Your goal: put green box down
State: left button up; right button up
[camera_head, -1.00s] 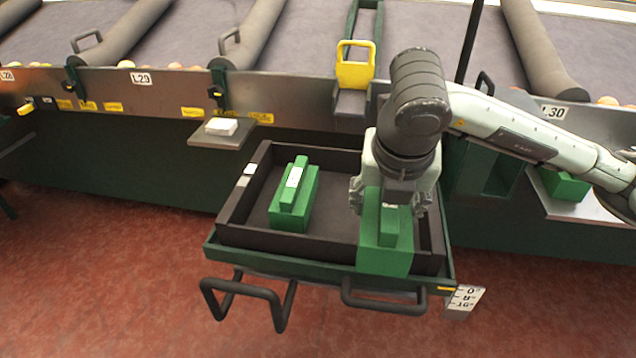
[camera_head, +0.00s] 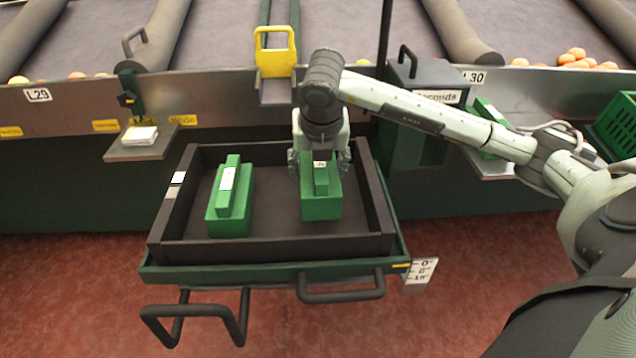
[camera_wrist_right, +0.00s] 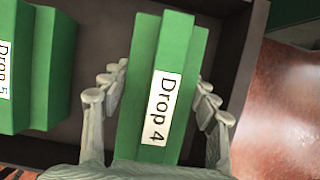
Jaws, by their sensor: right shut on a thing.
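My right gripper (camera_head: 320,168) is shut on a green box (camera_head: 321,207), with fingers on both sides of it. The box has a narrower raised top and is upright inside the right half of the dark-walled tray (camera_head: 275,248). I cannot tell whether it touches the tray floor. In the right wrist view the held box (camera_wrist_right: 150,45) shows a white label reading "Drop 4", between the fingers (camera_wrist_right: 158,95). A second green box (camera_head: 230,222) stands in the tray's left half; its label reads "Drop 5" in the wrist view (camera_wrist_right: 42,70). My left gripper is out of view.
The tray sits on a green pull-out frame with dark handles (camera_head: 340,292) at the front. A small shelf with a white stack (camera_head: 139,136) is at left. A box marked "Seconds" (camera_head: 430,80) and a green crate (camera_head: 615,128) are at right. Tray floor is clear between the boxes.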

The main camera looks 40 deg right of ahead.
aim_at(320, 168)
notch_tip(320, 168, down, 4)
jog(key=shift+r, duration=0.25)
jog(key=shift+f, duration=0.2)
jog(key=o, duration=1)
jog(key=shift+c, duration=0.2)
jog(key=o, duration=0.4)
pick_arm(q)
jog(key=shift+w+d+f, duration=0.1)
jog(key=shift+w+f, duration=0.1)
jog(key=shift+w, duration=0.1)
pick_arm(e)
jog(key=shift+o, duration=0.2)
jog(key=shift+r, duration=0.1)
jog(key=shift+s+a+r, duration=0.1)
jog(key=shift+r, duration=0.2)
jog(key=v, duration=1.1)
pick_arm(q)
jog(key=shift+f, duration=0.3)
pick_arm(e)
jog(key=shift+r, duration=0.1)
